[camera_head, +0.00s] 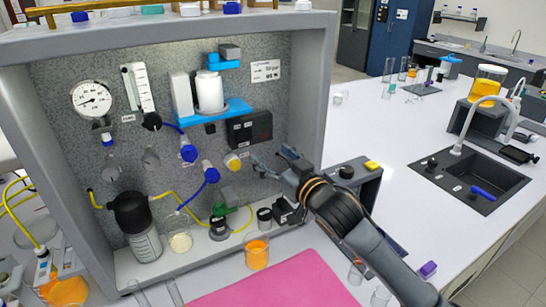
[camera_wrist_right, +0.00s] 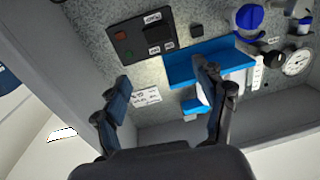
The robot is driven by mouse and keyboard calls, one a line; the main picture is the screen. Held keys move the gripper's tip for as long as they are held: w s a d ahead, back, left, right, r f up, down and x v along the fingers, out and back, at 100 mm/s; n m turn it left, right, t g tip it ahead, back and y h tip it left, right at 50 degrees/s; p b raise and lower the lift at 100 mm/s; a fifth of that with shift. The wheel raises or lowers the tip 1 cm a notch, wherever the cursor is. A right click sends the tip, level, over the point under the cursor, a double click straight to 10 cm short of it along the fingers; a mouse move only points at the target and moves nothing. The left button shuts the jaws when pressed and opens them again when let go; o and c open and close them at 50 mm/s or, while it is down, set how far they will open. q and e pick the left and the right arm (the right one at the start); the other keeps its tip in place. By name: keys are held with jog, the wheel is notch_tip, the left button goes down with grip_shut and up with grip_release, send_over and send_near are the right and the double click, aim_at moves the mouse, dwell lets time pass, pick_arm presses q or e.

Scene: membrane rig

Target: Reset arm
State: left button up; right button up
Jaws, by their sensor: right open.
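My right arm comes in from the lower right in the head view. Its gripper (camera_head: 268,166) is in front of the right part of the membrane rig's panel (camera_head: 270,105), just below a dark control box (camera_head: 249,129). In the wrist view the right gripper's two fingers (camera_wrist_right: 165,105) are spread apart with nothing between them. The control box also shows in the wrist view (camera_wrist_right: 143,38), with a blue bracket (camera_wrist_right: 192,68) beside it. I cannot tell whether the fingers touch the panel. My left gripper is not in view.
The rig's grey side wall (camera_head: 312,85) stands close to my right arm. A beaker of orange liquid (camera_head: 257,253) and a pink mat (camera_head: 280,285) lie below.

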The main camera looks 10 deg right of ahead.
jog(key=s+d+f+m+g+h, duration=0.1)
jog(key=s+d+f+g+h, duration=0.1)
jog(key=s+f, duration=0.7)
jog(key=s+d+f+m+g+h, duration=0.1)
jog(key=s+d+f+g, duration=0.3)
jog(key=s+f, duration=0.5)
jog(key=s+d+f+m+g+h, duration=0.1)
jog(key=s+d+f+g+h, duration=0.2)
jog(key=s+f, duration=0.6)
jog(key=shift+s+d+f+h, duration=0.1)
jog(key=shift+s+d+h, duration=0.15)
jog(key=shift+d, duration=0.25)
jog(key=shift+s+d+f+h, duration=0.1)
jog(key=shift+s+d+h, duration=0.1)
jog(key=shift+d, duration=0.3)
jog(key=s+d+f+g+h, duration=0.1)
jog(key=s+d+g, duration=0.1)
jog(key=s, duration=0.3)
jog(key=s+d+f+g, duration=0.1)
jog(key=s+d+f, duration=0.1)
jog(key=s, duration=0.4)
notch_tip(320, 180, down, 31)
jog(key=s+g+b, duration=0.2)
jog(key=b, duration=0.2)
jog(key=s+d+f+g+b, duration=0.1)
jog(key=s+d+f+b, duration=0.1)
jog(key=s+f, duration=1.4)
jog(key=shift+d+f, duration=0.2)
jog(key=shift+f, duration=0.45)
